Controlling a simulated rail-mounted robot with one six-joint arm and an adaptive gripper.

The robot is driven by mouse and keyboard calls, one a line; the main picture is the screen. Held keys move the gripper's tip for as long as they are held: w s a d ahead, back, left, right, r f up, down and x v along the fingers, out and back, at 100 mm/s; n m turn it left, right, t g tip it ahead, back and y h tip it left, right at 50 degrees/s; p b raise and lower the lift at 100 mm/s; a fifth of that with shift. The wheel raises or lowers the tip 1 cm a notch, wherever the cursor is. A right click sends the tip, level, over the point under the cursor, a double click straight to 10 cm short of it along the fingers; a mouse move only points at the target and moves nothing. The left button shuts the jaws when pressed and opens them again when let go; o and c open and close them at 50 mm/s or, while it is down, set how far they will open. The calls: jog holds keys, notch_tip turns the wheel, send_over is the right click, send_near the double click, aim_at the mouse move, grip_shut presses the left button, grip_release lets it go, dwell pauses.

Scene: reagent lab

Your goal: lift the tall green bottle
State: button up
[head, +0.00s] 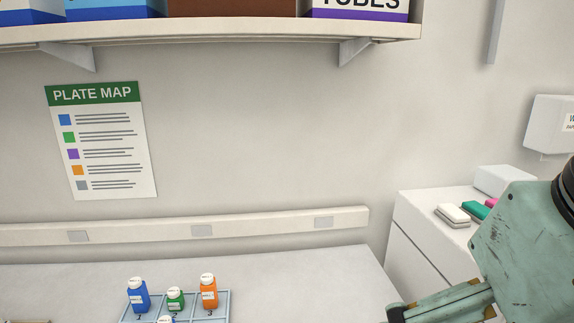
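A green bottle (175,299) with a white cap and a pale label stands upright in a light blue rack (222,306) at the bottom left. It looks shorter than the blue bottle (138,294) on its left and the orange bottle (208,291) on its right. No taller green bottle shows. My gripper (400,312) is only partly in view at the bottom right, well to the right of the rack and apart from the bottles. Its lower part is cut off by the frame edge, so its opening cannot be judged.
The white cap of another bottle (166,320) shows at the bottom edge, in front of the green bottle. The bench top (310,285) is clear right of the rack. A white cabinet (415,225) stands at the right. A loaded shelf (240,30) hangs above.

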jog(key=c, duration=2.1)
